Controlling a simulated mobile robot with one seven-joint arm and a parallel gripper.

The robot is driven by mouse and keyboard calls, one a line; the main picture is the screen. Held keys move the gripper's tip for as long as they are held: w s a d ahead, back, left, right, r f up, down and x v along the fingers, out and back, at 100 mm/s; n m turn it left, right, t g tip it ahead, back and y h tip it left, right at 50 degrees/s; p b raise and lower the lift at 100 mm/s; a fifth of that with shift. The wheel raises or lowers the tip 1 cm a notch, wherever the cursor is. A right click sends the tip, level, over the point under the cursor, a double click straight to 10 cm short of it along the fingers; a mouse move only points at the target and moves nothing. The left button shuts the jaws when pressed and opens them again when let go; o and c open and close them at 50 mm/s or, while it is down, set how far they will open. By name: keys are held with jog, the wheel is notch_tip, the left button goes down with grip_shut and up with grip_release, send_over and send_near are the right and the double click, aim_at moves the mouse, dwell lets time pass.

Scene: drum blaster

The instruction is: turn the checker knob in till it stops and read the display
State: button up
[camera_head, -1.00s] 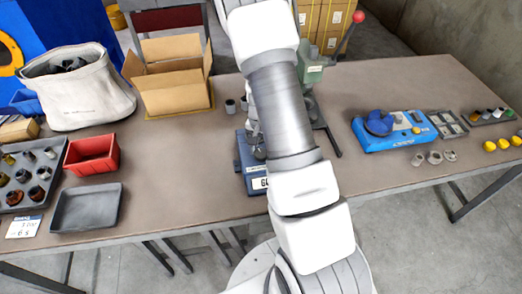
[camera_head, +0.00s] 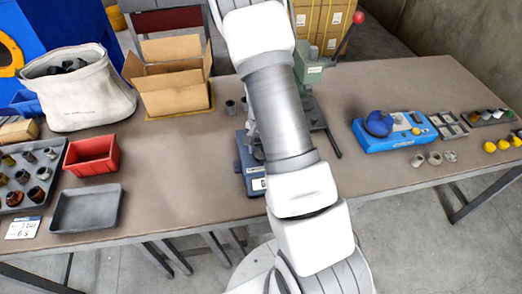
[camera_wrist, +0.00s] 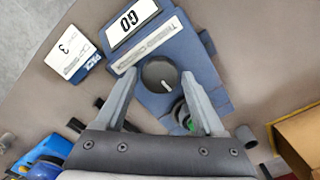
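The checker is a blue device (camera_wrist: 212,75) with a round black knob (camera_wrist: 160,74) and a white display (camera_wrist: 133,22) that shows GO in the wrist view. My gripper (camera_wrist: 160,77) is open, with one finger on each side of the knob and small gaps visible on both sides. I cannot tell whether the fingertips are level with the knob. A small round part with green on it (camera_wrist: 184,114) sits by the right finger, partly hidden. In the head view my arm covers most of the checker (camera_head: 243,160), and its display cannot be read there.
A white and blue card (camera_wrist: 74,53) lies beside the checker. A green press with a red-tipped lever (camera_head: 313,75) stands close behind my arm. A cardboard box (camera_head: 175,97), red bin (camera_head: 92,157) and grey tray (camera_head: 86,208) are left. A blue device (camera_head: 390,133) is right.

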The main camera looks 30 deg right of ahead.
jog(key=shift+o, duration=0.8)
notch_tip(320, 180, up, 17)
jog(key=p, duration=0.1)
jog(key=shift+r, duration=0.2)
jog(key=s+a+r+n+t+y, duration=0.1)
jog(key=s+a+r+n, duration=0.25)
jog(key=r, duration=0.25)
jog(key=s+a+r+n+t, duration=0.2)
jog(key=s+a+r, duration=0.2)
jog(key=a+r, duration=0.15)
jog(key=s+a+r+n+t, duration=0.1)
jog(key=s+r+n, duration=0.1)
jog(key=s, duration=0.3)
jog(key=s+a+r+n+t+h, duration=0.1)
jog(key=s+a+r+n, duration=0.1)
jog(key=s, duration=0.4)
jog(key=shift+s+a+r+n+t, duration=0.2)
jog(key=shift+r+n+t, duration=0.1)
jog(key=shift+r+n, duration=0.6)
